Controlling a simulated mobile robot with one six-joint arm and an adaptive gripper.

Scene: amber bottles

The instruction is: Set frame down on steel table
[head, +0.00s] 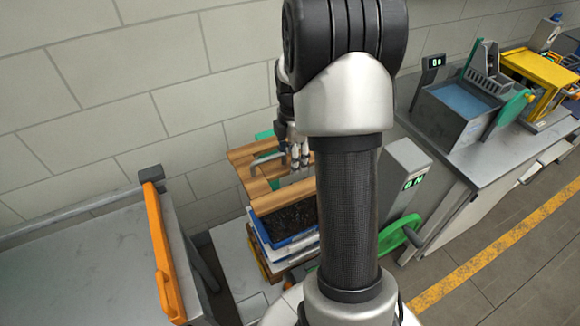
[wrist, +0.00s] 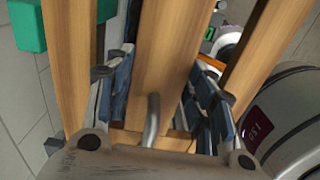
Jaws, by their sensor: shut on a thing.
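The frame (head: 254,184) is made of light wooden slats with a grey bent metal handle. My gripper (head: 296,158) is shut on it and holds it above a stack of trays; my arm hides its right part. In the wrist view, the slats (wrist: 172,50) run away between and beside the blue-grey fingers of my gripper (wrist: 165,95), and the handle rises between them. The exact finger contact is hard to see. A grey metal table (head: 70,275) is at the left; another grey worktop (head: 455,150) is at the right. I cannot tell which is the steel table.
A blue tray with dark contents (head: 290,218) tops the stack below the frame. An orange bar (head: 162,255) edges the left table, whose visible top is clear. A grey bath with blue inside (head: 460,103) and a yellow rack (head: 540,68) crowd the right worktop.

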